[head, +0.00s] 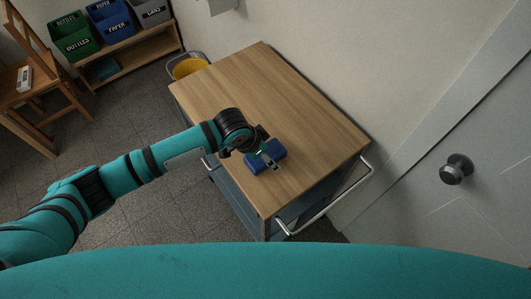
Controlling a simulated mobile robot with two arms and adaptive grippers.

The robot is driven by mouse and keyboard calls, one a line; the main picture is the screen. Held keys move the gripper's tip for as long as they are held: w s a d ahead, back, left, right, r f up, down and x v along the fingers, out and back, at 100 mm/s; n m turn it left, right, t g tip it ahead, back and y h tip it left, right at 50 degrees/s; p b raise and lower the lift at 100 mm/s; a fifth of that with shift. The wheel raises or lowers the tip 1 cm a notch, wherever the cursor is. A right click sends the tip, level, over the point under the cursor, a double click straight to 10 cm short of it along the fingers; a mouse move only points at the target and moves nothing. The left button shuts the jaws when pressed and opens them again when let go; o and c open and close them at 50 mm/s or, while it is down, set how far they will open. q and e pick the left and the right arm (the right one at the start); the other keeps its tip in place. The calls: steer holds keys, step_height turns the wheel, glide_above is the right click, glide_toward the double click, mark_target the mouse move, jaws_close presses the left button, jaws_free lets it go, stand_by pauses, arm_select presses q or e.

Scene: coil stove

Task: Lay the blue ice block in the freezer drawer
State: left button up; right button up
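The blue ice block (252,165) lies on the wooden top of a cart (310,125), near the cart's front edge. My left gripper (267,157) comes in from the left and is right at the block, with its fingers pointing down over it and covering part of it. From this angle I cannot tell whether the fingers are closed on the block or only around or above it. My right gripper does not show. No freezer drawer is in view.
The rest of the cart top is bare. A metal rail handle (335,203) runs along the cart's right end. A door with a round knob (455,169) is at the right. Recycling bins (116,22), a wooden chair (35,85) and a yellow bucket (187,68) stand further back.

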arm_select(q)
steer(key=shift+f, duration=0.1)
steer(key=shift+c, duration=0.3)
steer(key=c, duration=1.4)
steer(key=shift+c, duration=0.5)
